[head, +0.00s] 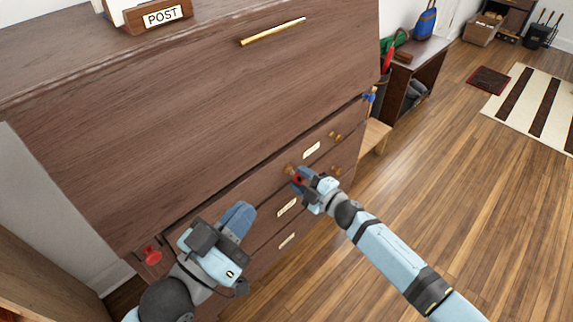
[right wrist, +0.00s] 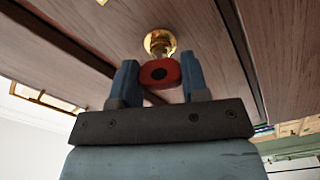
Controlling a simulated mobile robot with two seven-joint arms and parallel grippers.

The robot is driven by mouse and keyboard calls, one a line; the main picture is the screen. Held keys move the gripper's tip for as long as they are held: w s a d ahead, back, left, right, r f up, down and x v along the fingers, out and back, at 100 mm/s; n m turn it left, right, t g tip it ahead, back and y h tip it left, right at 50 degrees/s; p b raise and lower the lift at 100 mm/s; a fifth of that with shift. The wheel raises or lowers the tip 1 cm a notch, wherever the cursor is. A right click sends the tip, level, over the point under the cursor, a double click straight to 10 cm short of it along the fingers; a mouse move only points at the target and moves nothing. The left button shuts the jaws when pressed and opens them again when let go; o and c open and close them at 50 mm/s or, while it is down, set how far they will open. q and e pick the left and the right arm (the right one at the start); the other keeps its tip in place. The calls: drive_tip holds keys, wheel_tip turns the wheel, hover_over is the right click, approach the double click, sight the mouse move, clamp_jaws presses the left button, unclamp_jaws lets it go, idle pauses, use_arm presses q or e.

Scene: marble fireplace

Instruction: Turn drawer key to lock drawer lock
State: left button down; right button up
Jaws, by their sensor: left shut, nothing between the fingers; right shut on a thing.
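The drawer key has a red rounded head with a dark hole, seen in the right wrist view (right wrist: 160,73) and as a small red patch in the head view (head: 298,179). My right gripper (right wrist: 157,77) is shut on the key's head. The key points at the round brass drawer lock (right wrist: 160,42) on the brown drawer front; its shaft is hidden, so I cannot tell how deep it sits. The brass also shows in the head view (head: 289,169). My left gripper (head: 238,220) is shut and empty, in front of the drawers at lower left.
The brown cabinet has several drawers with white labels (head: 312,150) and a gold handle (head: 272,31) above. A red knob-like thing (head: 152,256) is at lower left and a blue one (head: 369,96) at the right edge. A wooden side table (head: 420,60) stands behind.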

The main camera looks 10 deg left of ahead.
idle(0.4)
drive_tip(key=shift+r+m+p, duration=0.15)
drive_tip(key=shift+m+p, duration=1.7)
drive_tip(key=shift+m, duration=0.45)
drive_tip(key=shift+a+m+p, duration=0.1)
drive_tip(key=shift+m+p, duration=0.35)
drive_tip(key=shift+m, duration=0.35)
